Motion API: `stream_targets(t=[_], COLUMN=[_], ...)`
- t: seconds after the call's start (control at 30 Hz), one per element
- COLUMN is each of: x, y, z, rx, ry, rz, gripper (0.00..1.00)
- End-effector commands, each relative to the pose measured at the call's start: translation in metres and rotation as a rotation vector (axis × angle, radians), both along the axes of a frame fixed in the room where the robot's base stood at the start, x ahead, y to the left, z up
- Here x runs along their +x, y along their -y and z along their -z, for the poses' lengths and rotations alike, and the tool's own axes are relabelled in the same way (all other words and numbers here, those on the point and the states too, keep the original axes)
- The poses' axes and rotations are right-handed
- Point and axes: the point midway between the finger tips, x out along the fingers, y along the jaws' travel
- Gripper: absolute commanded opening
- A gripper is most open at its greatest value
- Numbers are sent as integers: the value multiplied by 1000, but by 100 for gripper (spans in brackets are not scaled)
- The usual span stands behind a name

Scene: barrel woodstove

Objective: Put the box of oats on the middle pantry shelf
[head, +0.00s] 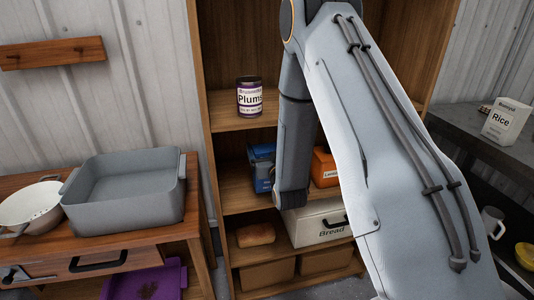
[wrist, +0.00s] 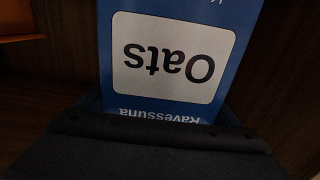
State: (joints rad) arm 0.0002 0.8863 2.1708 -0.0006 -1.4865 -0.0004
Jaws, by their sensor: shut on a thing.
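The blue box of oats (head: 262,172) is inside the wooden pantry, at the level of the middle shelf (head: 235,202), partly hidden by my arm. I cannot tell whether its base touches the shelf. In the wrist view the oats box (wrist: 215,100) fills the middle, its white label reading upside down. My gripper (wrist: 160,135) shows as a dark shape along the lower edge of the wrist view, shut on the box. In the head view the fingers are not clear.
An orange box (head: 325,168) stands right of the oats on that shelf. A plums can (head: 249,97) is on the shelf above. A white bread box (head: 318,224) and a loaf (head: 256,234) are below. A grey basin (head: 125,190) stands on the left table.

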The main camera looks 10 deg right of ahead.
Motion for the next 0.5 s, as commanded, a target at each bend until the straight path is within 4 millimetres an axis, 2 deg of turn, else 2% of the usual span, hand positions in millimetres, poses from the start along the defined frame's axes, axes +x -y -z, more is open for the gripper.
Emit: stream_targets(t=[0.2,0.5], x=[0,0], y=[0,0], z=[21,26], rx=[0,0], ry=[0,1], rz=[0,0], gripper=[25,25])
